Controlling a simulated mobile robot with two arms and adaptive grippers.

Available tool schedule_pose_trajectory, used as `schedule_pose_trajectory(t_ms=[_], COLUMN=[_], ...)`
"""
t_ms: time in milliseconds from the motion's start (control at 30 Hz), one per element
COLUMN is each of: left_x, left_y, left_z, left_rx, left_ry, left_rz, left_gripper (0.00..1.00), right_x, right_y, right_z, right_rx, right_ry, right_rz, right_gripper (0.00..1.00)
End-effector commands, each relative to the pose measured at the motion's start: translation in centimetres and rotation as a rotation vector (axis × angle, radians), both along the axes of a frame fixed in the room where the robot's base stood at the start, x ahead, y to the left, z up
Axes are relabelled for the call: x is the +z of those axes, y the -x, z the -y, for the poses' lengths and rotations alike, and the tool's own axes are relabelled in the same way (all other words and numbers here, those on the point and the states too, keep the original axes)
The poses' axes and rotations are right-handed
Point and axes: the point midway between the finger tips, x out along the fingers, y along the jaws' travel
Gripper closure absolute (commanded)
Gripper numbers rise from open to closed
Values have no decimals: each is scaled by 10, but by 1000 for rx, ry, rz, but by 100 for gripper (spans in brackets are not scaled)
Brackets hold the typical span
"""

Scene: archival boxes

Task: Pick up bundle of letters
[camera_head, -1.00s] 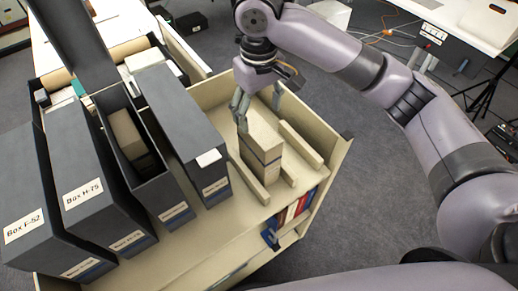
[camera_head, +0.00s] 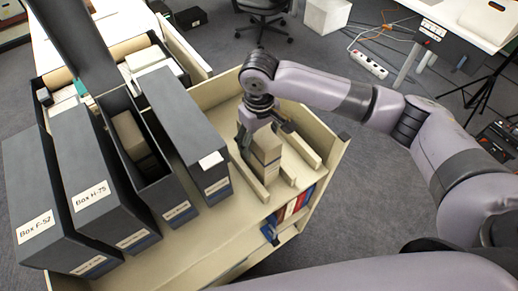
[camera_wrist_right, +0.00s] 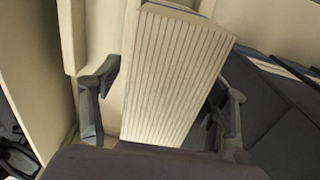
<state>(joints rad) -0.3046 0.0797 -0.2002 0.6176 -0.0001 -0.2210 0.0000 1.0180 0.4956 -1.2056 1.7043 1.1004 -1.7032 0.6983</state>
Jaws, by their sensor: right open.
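The bundle of letters (camera_head: 267,158) is a cream block with a dark band, standing upright between low wooden rails on the cart shelf. My right gripper (camera_head: 262,140) is over its top, with its fingers reaching down beside it. In the right wrist view the bundle (camera_wrist_right: 172,75) shows its many paper edges and lies between the two spread fingers of my right gripper (camera_wrist_right: 165,100). A gap shows on the left side; the right finger is close to the bundle, and I cannot tell whether it touches. My left gripper is out of view.
Dark archival boxes (camera_head: 95,190) stand in a row left of the bundle, and one open box (camera_head: 145,165) holds papers. A wooden rail (camera_head: 300,148) runs close along the bundle's right side. The shelf front (camera_head: 215,230) is bare.

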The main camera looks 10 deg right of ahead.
Motion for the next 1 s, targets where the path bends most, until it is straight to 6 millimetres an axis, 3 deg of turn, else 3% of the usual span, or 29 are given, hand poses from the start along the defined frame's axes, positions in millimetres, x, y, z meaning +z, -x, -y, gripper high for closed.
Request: schedule_pose_trajectory(t_ms=[67,1000], left_x=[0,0], left_y=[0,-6], left_z=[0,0], left_rx=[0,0], left_ry=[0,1], left_rz=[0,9], left_gripper=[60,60], right_x=[0,1], right_y=[0,0], right_z=[0,0], right_rx=[0,0], right_ry=[0,-1], right_rz=[0,0], right_gripper=[32,95])
